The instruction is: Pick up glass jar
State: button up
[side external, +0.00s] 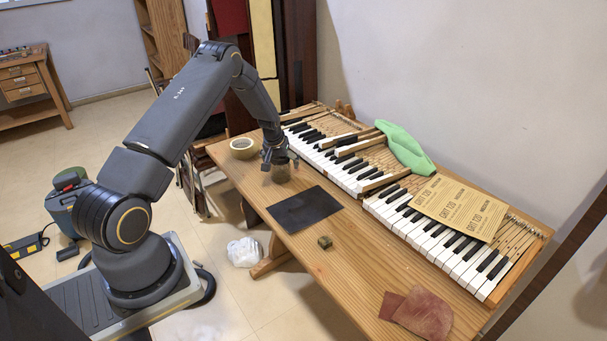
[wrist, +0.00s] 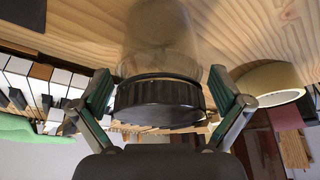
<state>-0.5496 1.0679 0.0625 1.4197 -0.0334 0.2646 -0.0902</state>
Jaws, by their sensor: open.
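The glass jar (wrist: 162,45) is clear, with a black ribbed lid (wrist: 160,103) facing the wrist camera. It stands on the wooden table; in the side view the jar (side external: 281,174) is small and partly covered by my gripper (side external: 279,158). In the wrist view, my gripper (wrist: 161,97) is open, with one green-padded finger on each side of the lid. A small gap shows between each finger and the lid, so the jar appears ungripped.
A cream ring-shaped roll (side external: 242,147) stands close to the jar, also in the wrist view (wrist: 268,84). A dark mat (side external: 305,209) lies nearby. Piano keys (side external: 430,225) line the table's far side, with a green cloth (side external: 403,148). A small block (side external: 324,242) and reddish leather (side external: 424,313) lie nearer.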

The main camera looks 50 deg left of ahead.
jog(key=shift+c, duration=0.2)
jog(key=c, duration=1.5)
jog(key=shift+r, duration=0.1)
